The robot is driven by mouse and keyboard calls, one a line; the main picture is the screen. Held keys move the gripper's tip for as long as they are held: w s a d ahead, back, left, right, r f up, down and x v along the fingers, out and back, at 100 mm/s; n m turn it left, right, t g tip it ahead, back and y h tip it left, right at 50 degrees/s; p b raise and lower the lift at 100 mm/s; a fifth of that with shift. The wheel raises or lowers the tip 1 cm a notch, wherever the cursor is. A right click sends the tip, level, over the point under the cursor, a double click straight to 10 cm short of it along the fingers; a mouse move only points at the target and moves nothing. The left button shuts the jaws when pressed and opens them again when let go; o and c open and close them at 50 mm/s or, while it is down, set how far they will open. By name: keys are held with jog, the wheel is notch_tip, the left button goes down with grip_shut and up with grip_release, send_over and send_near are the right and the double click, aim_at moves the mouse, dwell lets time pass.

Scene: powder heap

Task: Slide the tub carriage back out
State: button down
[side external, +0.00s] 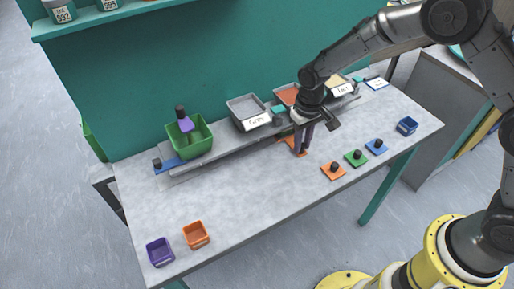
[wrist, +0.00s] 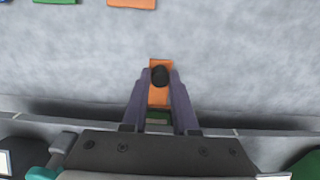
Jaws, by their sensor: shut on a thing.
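In the side view, a green tub (side external: 201,142) stands at the left end of the long grey rail (side external: 225,146), beside a blue strip (side external: 170,166) with a black knob. A purple piece (side external: 186,125) with a black top sits in the tub. I cannot tell which part is the carriage. My gripper (side external: 300,152) points down at the rail's front side, near its middle. In the wrist view, my gripper (wrist: 160,77) is shut on a black knob (wrist: 160,72) on an orange plate (wrist: 160,96).
Labelled trays, including a grey one (side external: 240,104), stand behind the rail. Orange (side external: 327,173), green (side external: 349,160) and blue (side external: 370,147) knobbed plates lie to the right. Purple (side external: 160,254) and orange (side external: 196,238) bins stand front left, a blue bin (side external: 407,128) far right. The front middle is clear.

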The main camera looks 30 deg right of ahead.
jog(key=shift+d+r, duration=0.1)
jog(key=shift+d, duration=17.85)
jog(key=c, duration=1)
grip_release()
jog(key=shift+o, duration=1)
notch_tip(320, 180, up, 7)
jog(key=shift+r, duration=0.15)
jog(key=shift+a, duration=0.1)
